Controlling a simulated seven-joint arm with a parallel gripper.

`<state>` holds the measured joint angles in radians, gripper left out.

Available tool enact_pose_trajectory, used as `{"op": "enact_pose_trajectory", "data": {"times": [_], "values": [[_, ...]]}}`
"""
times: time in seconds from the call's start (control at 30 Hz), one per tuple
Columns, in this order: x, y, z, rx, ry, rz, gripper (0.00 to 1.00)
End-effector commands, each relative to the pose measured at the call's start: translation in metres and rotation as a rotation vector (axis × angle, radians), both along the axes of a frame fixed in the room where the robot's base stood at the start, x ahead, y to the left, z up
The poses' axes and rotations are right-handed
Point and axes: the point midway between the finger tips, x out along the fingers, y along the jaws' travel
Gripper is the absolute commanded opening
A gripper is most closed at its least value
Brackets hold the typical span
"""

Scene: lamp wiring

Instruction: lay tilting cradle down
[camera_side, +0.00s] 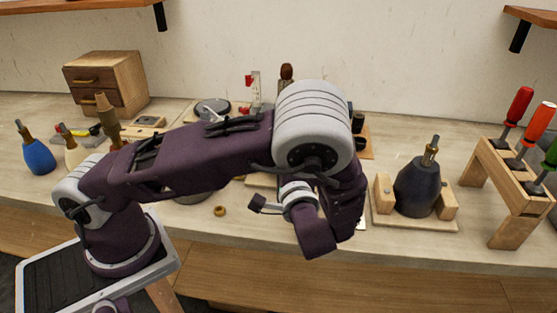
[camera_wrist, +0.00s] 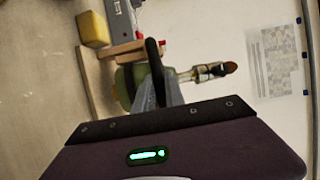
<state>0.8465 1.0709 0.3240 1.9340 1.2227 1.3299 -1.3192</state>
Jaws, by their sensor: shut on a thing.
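A green lamp body (camera_wrist: 124,88) shows in the wrist view, partly hidden by my fingers, with a stem and a brown tip (camera_wrist: 231,68) pointing right. Wooden parts of its tilting cradle (camera_wrist: 121,51) show beside the body. My gripper (camera_wrist: 153,48) is shut at the body, near the wooden part; the exact contact is hidden. In the side view the brown tip (camera_side: 287,71) stands up behind my arm, so the lamp looks upright. My arm hides the gripper, the green body and most of the cradle there.
A dark lamp body (camera_side: 417,187) sits upright in a wooden holder at right. A rack of screwdrivers (camera_side: 508,190) stands beyond it. A drawer box (camera_side: 107,82) and a blue bottle (camera_side: 38,156) are at left. A yellow block (camera_wrist: 92,30) is near the cradle.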

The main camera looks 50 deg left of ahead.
Motion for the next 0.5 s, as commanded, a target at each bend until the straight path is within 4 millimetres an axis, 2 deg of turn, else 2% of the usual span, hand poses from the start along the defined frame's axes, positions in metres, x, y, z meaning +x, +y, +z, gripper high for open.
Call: {"op": "enact_pose_trajectory", "data": {"times": [0.5], "values": [[0.008,0.01,0.023,-0.183,0.177,0.004,0.0]]}}
